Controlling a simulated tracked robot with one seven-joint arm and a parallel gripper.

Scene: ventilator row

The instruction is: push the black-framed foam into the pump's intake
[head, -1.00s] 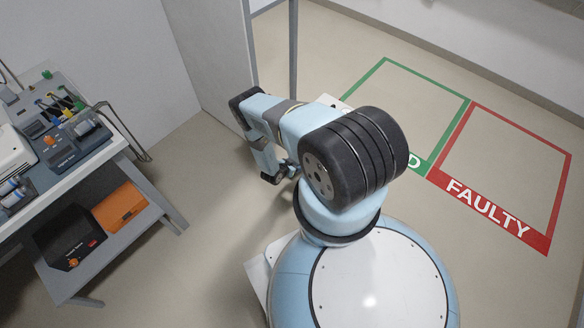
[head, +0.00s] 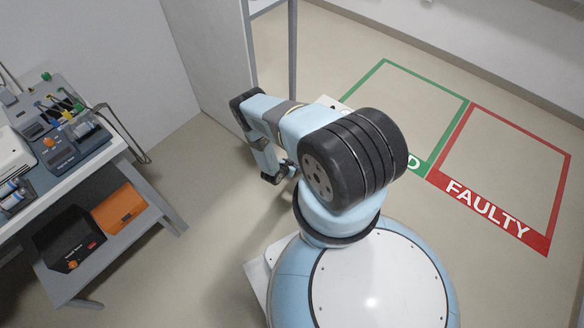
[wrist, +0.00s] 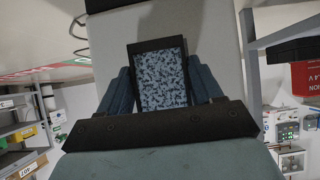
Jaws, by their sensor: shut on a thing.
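The black-framed foam (wrist: 162,82) fills the middle of the wrist view, a speckled grey-blue pad in a dark rectangular frame. My gripper (wrist: 162,92) has its blue fingers on the frame's left and right sides and is shut on it. In the head view my arm is folded, and neither the gripper's fingertips nor the foam can be made out. I cannot identify the pump or its intake in either view.
In the head view a bench (head: 96,150) with devices stands at the left, an orange case (head: 119,207) and a black case (head: 70,240) on its lower shelf. A grey panel (head: 205,60) stands behind my arm.

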